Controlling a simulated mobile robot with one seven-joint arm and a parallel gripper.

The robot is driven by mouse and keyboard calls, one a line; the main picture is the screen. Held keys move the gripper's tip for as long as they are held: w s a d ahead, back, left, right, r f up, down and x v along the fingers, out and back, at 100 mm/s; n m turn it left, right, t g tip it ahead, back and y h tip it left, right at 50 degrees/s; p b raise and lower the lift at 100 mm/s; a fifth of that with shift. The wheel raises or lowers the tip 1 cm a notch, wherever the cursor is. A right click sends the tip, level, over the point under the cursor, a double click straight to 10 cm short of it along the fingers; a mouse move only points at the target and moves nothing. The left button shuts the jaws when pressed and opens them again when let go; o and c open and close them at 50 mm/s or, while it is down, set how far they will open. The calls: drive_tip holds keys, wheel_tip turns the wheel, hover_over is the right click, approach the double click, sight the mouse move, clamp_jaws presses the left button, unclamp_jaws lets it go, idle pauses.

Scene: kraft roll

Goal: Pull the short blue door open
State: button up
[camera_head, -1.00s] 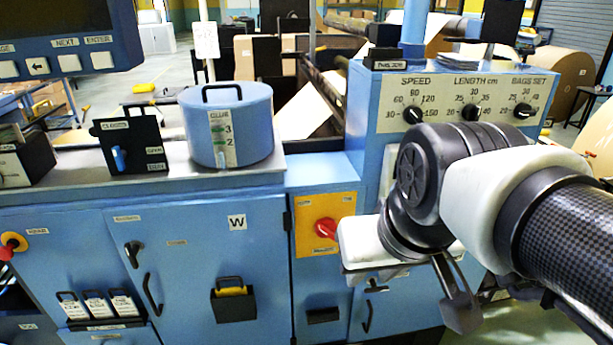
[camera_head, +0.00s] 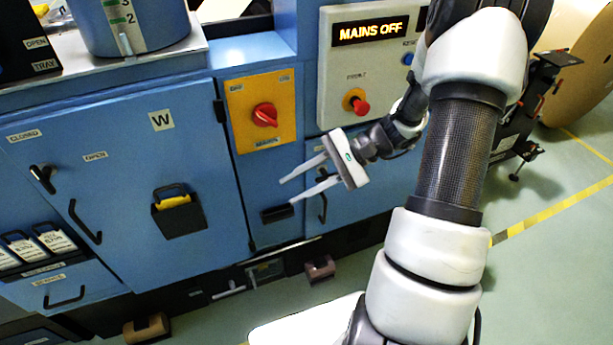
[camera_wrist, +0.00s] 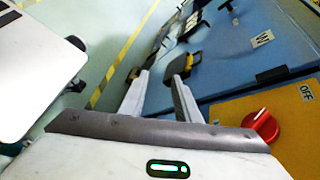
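A short blue door (camera_head: 355,190) sits low on the machine, under the grey control panel. Its dark upright handle (camera_head: 322,208) is near its left edge. My arm and gripper hide part of this door's upper area. A larger blue door (camera_head: 110,190) marked W is to the left, with a dark handle (camera_head: 84,222) and a latch lever (camera_head: 42,178). My gripper (camera_head: 287,191) is open and empty, in front of the narrow panel between the two doors, its fingers pointing left. In the wrist view, the two fingers (camera_wrist: 160,75) stand apart with nothing between them.
A red rotary switch on a yellow plate (camera_head: 245,128) is above left of my gripper. A red button (camera_head: 358,104) is on the grey panel, under a MAINS OFF display (camera_head: 370,31). A black pocket (camera_head: 178,215) sticks out from the W door.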

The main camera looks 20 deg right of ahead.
drive_tip(key=d+f+m+t+h+b, duration=0.25)
drive_tip(key=d+f+m+t, duration=0.35)
drive_tip(key=f, duration=0.5)
drive_tip(key=d+f+m+t+h+b, duration=0.1)
drive_tip(key=d+f+m+t+h, duration=0.2)
drive_tip(key=d+f+m+t, duration=0.45)
drive_tip(key=d+f+m+t+h+b, duration=0.25)
drive_tip(key=d+f+m, duration=0.4)
drive_tip(key=f, duration=0.85)
drive_tip(key=m+b, duration=0.1)
hover_over(324, 222)
drive_tip(key=shift+w+d+r, duration=0.15)
drive_tip(key=shift+w+r, duration=0.15)
drive_tip(key=shift+c, duration=0.2)
clamp_jaws()
